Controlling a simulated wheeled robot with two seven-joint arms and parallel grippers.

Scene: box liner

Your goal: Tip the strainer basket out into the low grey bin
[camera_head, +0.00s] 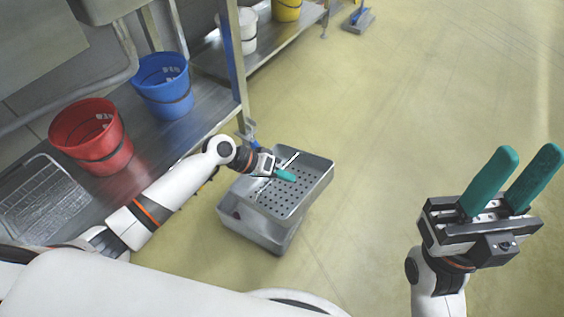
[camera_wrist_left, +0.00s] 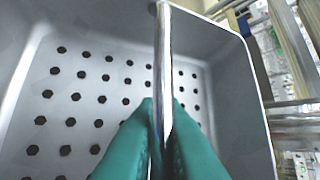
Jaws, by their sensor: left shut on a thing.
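The strainer basket (camera_head: 312,178) is a grey metal box with round holes in its floor and a thin bar handle across the top. My left gripper (camera_head: 286,175) is shut on the bar handle, and its green fingers (camera_wrist_left: 160,140) pinch the bar in the left wrist view. The perforated floor (camera_wrist_left: 75,98) of the basket shows below the fingers, and I see nothing lying on it. The low grey bin (camera_head: 255,232) is directly below the basket, which hides most of its inside. I cannot tell whether they touch. My right gripper (camera_head: 510,180) is open and empty at the right.
A metal shelf (camera_head: 205,105) at the left carries a red bucket (camera_head: 95,138), a blue bucket (camera_head: 163,88) and a wire rack (camera_head: 42,195). A blue shelf post (camera_head: 234,60) stands behind the basket. The yellowish floor (camera_head: 400,90) to the right is clear.

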